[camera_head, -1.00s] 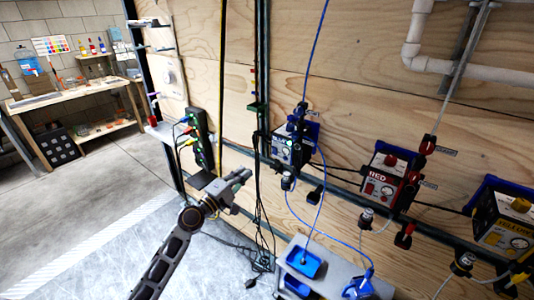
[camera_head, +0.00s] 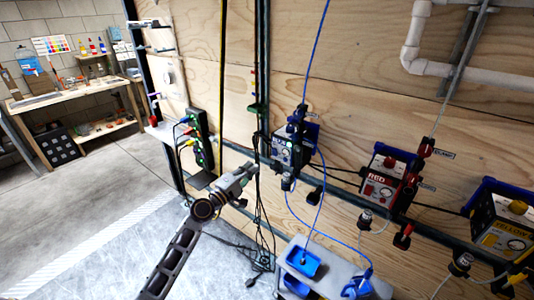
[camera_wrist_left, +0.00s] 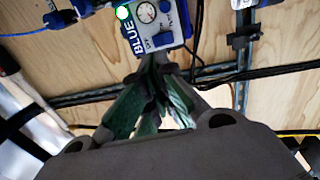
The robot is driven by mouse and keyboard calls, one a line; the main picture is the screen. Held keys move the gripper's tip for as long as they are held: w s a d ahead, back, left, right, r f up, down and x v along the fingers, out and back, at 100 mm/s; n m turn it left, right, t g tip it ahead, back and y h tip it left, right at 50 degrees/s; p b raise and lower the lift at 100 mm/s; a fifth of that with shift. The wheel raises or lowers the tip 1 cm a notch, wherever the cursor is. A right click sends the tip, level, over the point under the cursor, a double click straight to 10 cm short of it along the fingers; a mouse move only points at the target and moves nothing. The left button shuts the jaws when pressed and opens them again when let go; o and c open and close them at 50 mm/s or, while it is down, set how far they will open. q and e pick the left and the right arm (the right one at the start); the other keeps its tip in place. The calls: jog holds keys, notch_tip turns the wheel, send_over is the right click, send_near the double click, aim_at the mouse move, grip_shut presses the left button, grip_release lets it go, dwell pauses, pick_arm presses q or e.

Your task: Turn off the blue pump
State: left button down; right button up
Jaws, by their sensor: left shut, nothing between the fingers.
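The blue pump (camera_head: 289,152) is a small box with a dark face and blue trim, mounted on the plywood wall. My right gripper is not in view.
The red pump (camera_head: 383,180) and the yellow pump (camera_head: 500,222) hang further right. A power strip (camera_head: 201,140) with coloured plugs is on the wall at left. Dark cables hang beside my gripper. Blue trays (camera_head: 303,263) sit on a shelf below. Open floor lies at left.

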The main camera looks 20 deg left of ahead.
aim_at(273, 148)
pick_arm(q)
jog(key=shift+p+x, duration=0.8)
jog(key=shift+x, duration=3.7)
jog(key=shift+w+d+r, duration=0.1)
jog(key=shift+w+d, duration=0.15)
jog(key=shift+w, duration=0.35)
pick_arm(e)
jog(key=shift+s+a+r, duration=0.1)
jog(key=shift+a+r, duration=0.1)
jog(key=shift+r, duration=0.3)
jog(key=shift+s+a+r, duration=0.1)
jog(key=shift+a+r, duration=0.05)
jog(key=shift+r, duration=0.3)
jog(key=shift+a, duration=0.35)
pick_arm(q)
jog(key=shift+w+d+r, duration=0.1)
jog(key=shift+w, duration=0.1)
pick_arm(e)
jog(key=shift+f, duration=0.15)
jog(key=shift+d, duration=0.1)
